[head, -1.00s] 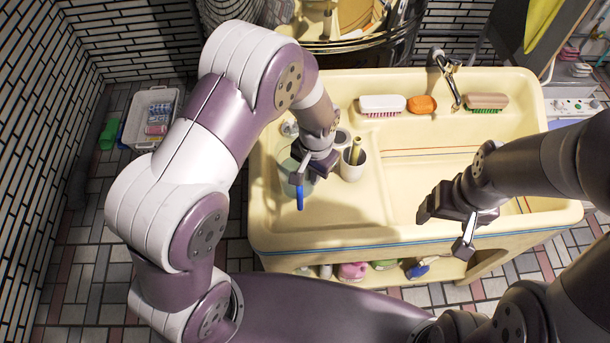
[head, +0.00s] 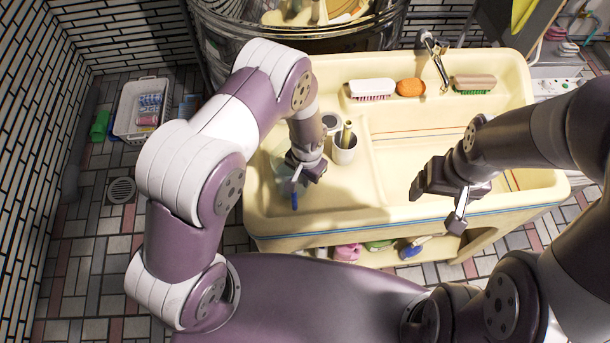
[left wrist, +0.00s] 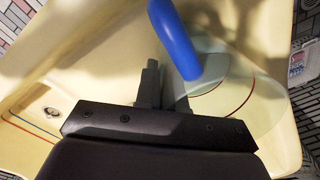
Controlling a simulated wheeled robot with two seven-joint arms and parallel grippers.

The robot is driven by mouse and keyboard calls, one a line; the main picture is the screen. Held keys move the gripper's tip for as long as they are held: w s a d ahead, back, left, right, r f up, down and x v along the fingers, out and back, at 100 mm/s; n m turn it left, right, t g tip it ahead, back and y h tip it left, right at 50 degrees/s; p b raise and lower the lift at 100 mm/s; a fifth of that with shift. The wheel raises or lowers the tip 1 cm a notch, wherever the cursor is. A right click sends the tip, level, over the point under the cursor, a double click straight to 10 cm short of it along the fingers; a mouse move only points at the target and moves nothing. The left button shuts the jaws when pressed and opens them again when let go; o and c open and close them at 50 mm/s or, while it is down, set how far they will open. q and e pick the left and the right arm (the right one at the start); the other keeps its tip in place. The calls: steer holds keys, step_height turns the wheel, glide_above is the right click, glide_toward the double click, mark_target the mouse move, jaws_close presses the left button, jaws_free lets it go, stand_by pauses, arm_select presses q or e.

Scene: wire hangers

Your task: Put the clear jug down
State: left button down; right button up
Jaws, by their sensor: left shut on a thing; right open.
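The clear jug (head: 284,170) is see-through and hard to make out, at the left end of the cream sink unit (head: 340,215). Its blue handle (head: 294,200) shows just below my left gripper (head: 298,177). My left gripper is shut on the jug, with the arm over the counter. In the left wrist view the blue handle (left wrist: 175,40) rises beside the fingers, and the jug's faint clear body (left wrist: 215,72) lies to the right. I cannot tell whether the jug's base touches the counter. My right gripper (head: 438,203) is open and empty above the basin.
A white brush (head: 371,88), an orange soap (head: 411,87) and a tan brush (head: 474,83) lie along the back ledge by the tap (head: 435,58). The counter's front left is clear.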

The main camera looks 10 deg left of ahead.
arm_select(q)
steer(key=c, duration=1.2)
jaws_free()
steer(key=shift+c, duration=0.2)
steer(key=shift+r+p, duration=0.2)
steer(key=shift+p, duration=0.1)
steer(key=shift+r, duration=0.35)
step_height(320, 180, up, 11)
steer(key=b, duration=0.2)
steer(key=s+a+r+n+t, duration=0.1)
steer(key=s+a+r+n, duration=0.3)
steer(key=s+a+r, duration=0.6)
steer(key=shift+s+n, duration=0.4)
steer(key=shift+s, duration=0.35)
